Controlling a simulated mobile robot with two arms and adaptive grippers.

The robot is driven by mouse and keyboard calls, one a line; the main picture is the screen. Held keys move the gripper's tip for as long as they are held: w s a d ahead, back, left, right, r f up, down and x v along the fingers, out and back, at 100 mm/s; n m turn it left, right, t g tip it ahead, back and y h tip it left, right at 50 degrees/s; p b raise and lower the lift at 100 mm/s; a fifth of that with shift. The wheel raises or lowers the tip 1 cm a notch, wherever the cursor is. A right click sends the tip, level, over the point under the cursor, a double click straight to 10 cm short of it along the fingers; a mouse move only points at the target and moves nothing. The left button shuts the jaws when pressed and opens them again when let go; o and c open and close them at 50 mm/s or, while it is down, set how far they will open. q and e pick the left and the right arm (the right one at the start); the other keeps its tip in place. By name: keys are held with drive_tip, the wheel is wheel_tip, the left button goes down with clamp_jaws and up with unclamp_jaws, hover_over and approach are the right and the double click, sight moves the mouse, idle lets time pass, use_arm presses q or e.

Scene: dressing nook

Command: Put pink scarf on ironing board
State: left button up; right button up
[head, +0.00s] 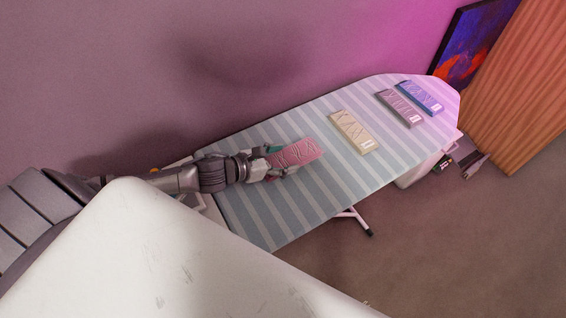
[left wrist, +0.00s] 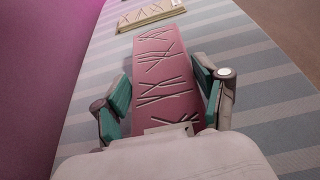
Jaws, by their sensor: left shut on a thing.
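The pink scarf (head: 297,152) is a flat, folded rectangle with dark and light line marks. My left gripper (head: 272,161) is shut on its near end, over the left part of the striped ironing board (head: 260,215). In the left wrist view the pink scarf (left wrist: 162,75) lies between the two green-padded fingers of my left gripper (left wrist: 165,95). The scarf is at or just above the board's surface; I cannot tell whether it touches. My right gripper does not show.
A cream folded scarf (head: 354,131), a mauve one (head: 399,108) and a blue-violet one (head: 420,97) lie farther right on the board. A wall runs behind it. A wooden panel (head: 520,95) and a dark painting (head: 470,40) stand at the right. Bare board lies around the pink scarf.

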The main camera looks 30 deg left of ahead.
sight(283, 167)
use_arm(q)
wheel_tip(283, 167, down, 4)
drive_tip(key=shift+r+p, duration=0.25)
drive_tip(key=shift+p, duration=0.05)
drive_tip(key=shift+f, duration=0.15)
drive_tip(key=shift+f, duration=0.1)
drive_tip(key=shift+f+b, duration=0.15)
drive_tip(key=shift+b, duration=0.15)
drive_tip(key=o, duration=1.1)
